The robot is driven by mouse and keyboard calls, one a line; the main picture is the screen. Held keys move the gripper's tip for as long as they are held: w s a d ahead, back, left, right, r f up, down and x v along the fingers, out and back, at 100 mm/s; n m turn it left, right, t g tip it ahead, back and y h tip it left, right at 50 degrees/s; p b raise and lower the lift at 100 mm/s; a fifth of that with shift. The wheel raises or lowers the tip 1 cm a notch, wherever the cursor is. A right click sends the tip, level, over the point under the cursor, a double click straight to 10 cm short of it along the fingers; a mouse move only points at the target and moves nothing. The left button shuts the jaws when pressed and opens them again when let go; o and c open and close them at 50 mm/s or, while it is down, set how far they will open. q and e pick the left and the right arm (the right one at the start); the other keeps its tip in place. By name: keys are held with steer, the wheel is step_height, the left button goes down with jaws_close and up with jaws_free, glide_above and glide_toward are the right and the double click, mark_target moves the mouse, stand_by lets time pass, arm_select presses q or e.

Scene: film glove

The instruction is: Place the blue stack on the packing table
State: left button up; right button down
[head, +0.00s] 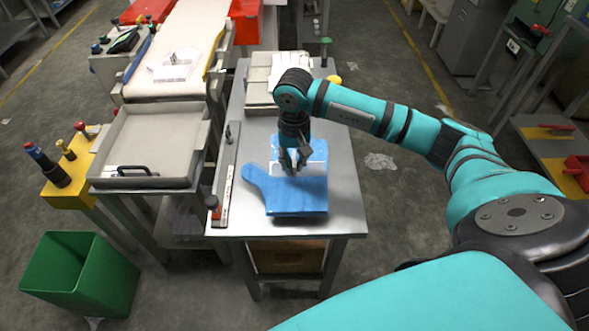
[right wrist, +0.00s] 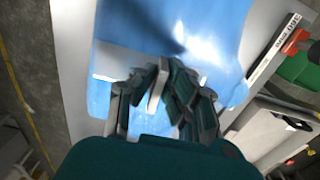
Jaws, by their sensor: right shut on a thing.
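The blue stack (head: 300,195) is a flat, glove-shaped pile of blue film over the front half of the grey metal packing table (head: 345,190). I cannot tell whether its whole underside touches the tabletop. My right gripper (head: 294,165) points down at the stack's middle and is shut on it. In the right wrist view the fingers (right wrist: 165,95) close at the edge of the blue stack (right wrist: 130,25), with shiny film around them. The fingers hide the exact pinch. My left gripper is not in view.
A pale tray (head: 258,80) stands at the table's far end. A sealing bar (head: 227,180) lies along the left edge. A grey tray stand (head: 155,145) and a conveyor (head: 185,50) are left. A green bin (head: 80,272) stands on the floor.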

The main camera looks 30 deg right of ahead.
mark_target(294, 173)
step_height(294, 173, down, 4)
steer(key=shift+r+p, duration=0.15)
steer(key=shift+p, duration=0.2)
steer(key=shift+f, duration=0.3)
steer(key=c, duration=1.4)
jaws_free()
steer(key=shift+r, duration=0.55)
step_height(294, 173, up, 11)
steer(key=shift+r+b, duration=0.15)
steer(key=shift+b, duration=0.9)
steer(key=shift+a, duration=0.1)
